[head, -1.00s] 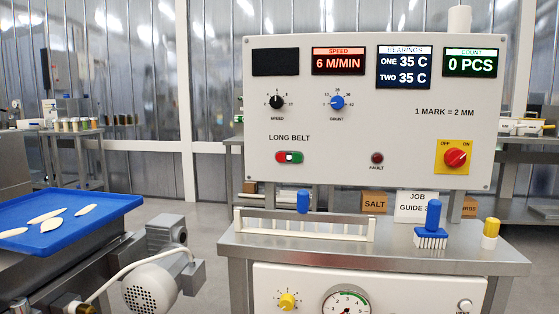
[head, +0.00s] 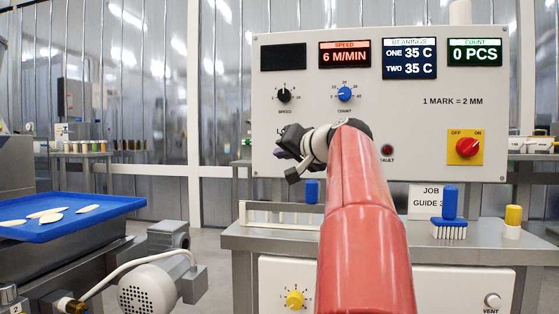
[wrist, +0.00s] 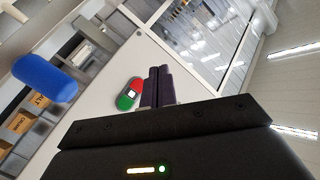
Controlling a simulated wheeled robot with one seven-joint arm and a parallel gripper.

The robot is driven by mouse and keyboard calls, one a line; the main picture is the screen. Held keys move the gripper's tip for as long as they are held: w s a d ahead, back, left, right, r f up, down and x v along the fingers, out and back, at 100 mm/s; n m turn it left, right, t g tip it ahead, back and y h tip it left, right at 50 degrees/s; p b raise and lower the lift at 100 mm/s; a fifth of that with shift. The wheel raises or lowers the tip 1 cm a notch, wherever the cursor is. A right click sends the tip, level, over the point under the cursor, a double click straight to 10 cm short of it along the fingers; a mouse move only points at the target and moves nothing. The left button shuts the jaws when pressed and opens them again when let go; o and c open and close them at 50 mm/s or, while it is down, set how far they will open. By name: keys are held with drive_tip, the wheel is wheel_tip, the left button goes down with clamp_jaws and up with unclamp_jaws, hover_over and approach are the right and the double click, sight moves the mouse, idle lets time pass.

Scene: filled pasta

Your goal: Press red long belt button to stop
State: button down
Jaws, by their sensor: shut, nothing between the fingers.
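The long belt switch shows in the wrist view as an oval with a red button (wrist: 137,85) at one end, a green button (wrist: 124,102) at the other, and a small white part between. It sits on the pale control panel (head: 440,130). My gripper (head: 284,148) is in front of the panel's lower left in the head view, hiding the switch and most of its label. In the wrist view my gripper (wrist: 158,72) has its dark fingers together and empty, just beside the red end. Whether the fingertips touch the panel I cannot tell.
A red fault lamp (head: 387,150) and a red-and-yellow rotary switch (head: 468,147) are farther right on the panel. Below, a metal bench (head: 285,239) holds a white rack (head: 265,216), a blue-handled brush (head: 449,215) and a yellow-capped bottle (head: 513,215). A blue tray (head: 110,206) with pasta is left.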

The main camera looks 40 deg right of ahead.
drive_tip(key=shift+r, duration=0.1)
drive_tip(key=w+d+p, duration=0.5)
drive_tip(key=d, duration=0.1)
drive_tip(key=shift+w+d+p, duration=0.35)
drive_tip(key=shift+w, duration=0.05)
drive_tip(key=shift+w+d, duration=0.1)
idle(2.1)
drive_tip(key=shift+w+d, duration=0.15)
drive_tip(key=shift+d, duration=0.05)
drive_tip(key=shift+w+d+p, duration=0.25)
drive_tip(key=shift+d+p, duration=0.05)
drive_tip(key=shift+p, duration=0.25)
idle(0.5)
idle(0.4)
drive_tip(key=shift+s+a+b, duration=0.55)
drive_tip(key=shift+a+b, duration=0.05)
drive_tip(key=shift+b, duration=0.1)
